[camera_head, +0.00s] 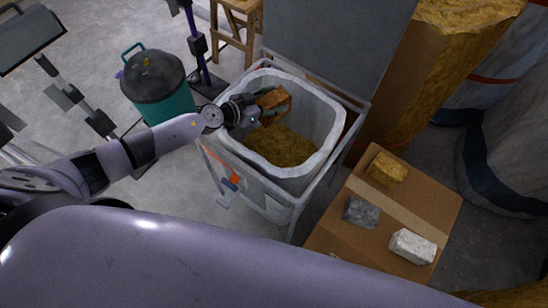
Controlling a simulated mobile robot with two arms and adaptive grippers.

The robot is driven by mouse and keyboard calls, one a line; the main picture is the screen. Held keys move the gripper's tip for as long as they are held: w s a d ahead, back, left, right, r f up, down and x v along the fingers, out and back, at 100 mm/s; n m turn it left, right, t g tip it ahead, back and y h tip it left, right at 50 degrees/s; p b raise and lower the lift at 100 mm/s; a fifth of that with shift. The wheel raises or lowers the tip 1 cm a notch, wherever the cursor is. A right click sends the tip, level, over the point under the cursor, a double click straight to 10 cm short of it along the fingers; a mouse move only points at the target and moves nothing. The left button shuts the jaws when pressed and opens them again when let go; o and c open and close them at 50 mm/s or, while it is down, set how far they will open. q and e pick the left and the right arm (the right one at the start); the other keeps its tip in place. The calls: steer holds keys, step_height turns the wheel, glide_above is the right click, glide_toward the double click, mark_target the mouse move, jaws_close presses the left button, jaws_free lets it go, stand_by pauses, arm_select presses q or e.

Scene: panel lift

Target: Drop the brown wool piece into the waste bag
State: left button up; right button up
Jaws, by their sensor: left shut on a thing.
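The waste bag (331,150) is a white-grey liner, open at the top, set in a wheeled frame in the middle of the head view. Brown wool-like material (283,147) lies inside it. My left gripper (262,107) reaches in from the left over the bag's opening. It is shut on the brown wool piece (274,98), a small block held above the material in the bag. The fingers partly cover the piece. My right gripper is not in view.
A cardboard box (328,234) at right carries a yellow-brown piece (386,170), a grey piece (361,213) and a white piece (412,246). A teal vacuum-like canister (158,90) stands left of the bag. A grey panel (340,40) rises behind the bag.

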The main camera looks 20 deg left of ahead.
arm_select(q)
steer(key=o, duration=1)
steer(key=shift+c, duration=0.2)
steer(key=v, duration=1)
steer(key=shift+s, duration=0.25)
steer(key=shift+v, duration=0.85)
steer(key=shift+a, duration=0.1)
